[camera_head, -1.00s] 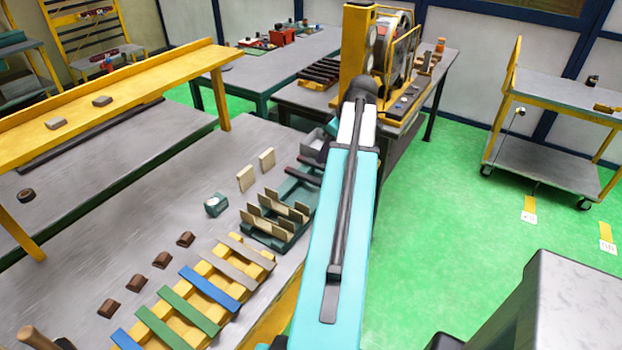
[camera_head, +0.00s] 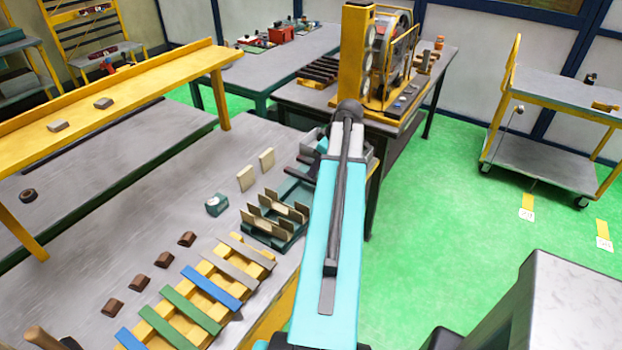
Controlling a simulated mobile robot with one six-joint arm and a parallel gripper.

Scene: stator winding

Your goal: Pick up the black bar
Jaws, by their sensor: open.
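Short black bars (camera_head: 306,160) lie at the far end of the near workbench, beside the green slotted holder (camera_head: 276,216). They are partly covered by my arm, and I cannot tell how many there are. Several longer dark bars (camera_head: 319,71) lie in a row on the back table, left of the yellow machine. My turquoise arm reaches forward over the near bench's right edge and bends at a dark joint.
A yellow shelf (camera_head: 120,88) stands at left. The yellow machine (camera_head: 357,55) stands behind my arm. Green floor (camera_head: 450,210) at right is clear.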

